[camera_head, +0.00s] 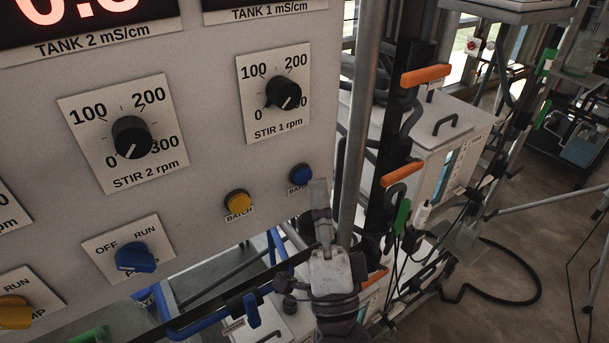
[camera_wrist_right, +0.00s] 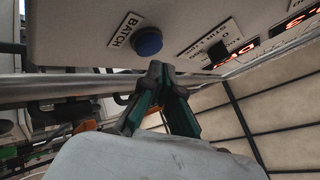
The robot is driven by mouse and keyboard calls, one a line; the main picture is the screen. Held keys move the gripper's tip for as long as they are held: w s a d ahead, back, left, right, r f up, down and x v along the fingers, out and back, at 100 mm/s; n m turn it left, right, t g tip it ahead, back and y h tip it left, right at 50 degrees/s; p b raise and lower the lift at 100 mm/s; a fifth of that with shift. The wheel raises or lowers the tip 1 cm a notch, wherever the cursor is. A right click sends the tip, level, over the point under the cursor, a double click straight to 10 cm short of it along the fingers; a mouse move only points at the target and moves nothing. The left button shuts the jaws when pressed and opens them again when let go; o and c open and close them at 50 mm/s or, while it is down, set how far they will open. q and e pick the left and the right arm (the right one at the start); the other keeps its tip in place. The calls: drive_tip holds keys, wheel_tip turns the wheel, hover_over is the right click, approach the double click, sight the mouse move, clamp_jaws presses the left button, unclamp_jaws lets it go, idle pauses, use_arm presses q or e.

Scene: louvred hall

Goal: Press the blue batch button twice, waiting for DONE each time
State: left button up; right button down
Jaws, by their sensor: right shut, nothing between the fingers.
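The blue batch button (camera_head: 301,174) sits at the lower right of the grey control panel (camera_head: 215,130), with a BATCH label partly hidden under it. In the right wrist view the blue button (camera_wrist_right: 148,41) stands out from the panel next to its BATCH label. My right gripper (camera_head: 320,188) is shut and empty, just right of and below the button in the head view. In the wrist view its fingertips (camera_wrist_right: 160,72) are close below the button, with a small gap showing. No DONE text is readable. My left gripper is not in view.
A yellow batch button (camera_head: 238,202) is left of the blue one. Knobs STIR 1 (camera_head: 283,93) and STIR 2 (camera_head: 132,137) and a blue OFF/RUN switch (camera_head: 136,258) are on the panel. A metal post (camera_head: 357,120) stands close right of the panel. Displays above are cut off.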

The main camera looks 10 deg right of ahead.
drive_tip(key=shift+w, duration=0.2)
idle(0.6)
drive_tip(key=shift+w+a, duration=0.15)
drive_tip(key=shift+w, duration=0.1)
drive_tip(key=shift+w+a, duration=0.15)
drive_tip(key=shift+w, duration=0.2)
idle(0.6)
drive_tip(key=shift+s, duration=0.15)
drive_tip(key=shift+s+d+p, duration=0.3)
drive_tip(key=shift+s, duration=0.35)
drive_tip(key=shift+s+d, duration=0.3)
drive_tip(key=shift+s, duration=0.5)
drive_tip(key=shift+s+d, duration=0.25)
drive_tip(key=shift+s, duration=0.5)
drive_tip(key=shift+s+d, duration=0.3)
drive_tip(key=shift+s, duration=0.5)
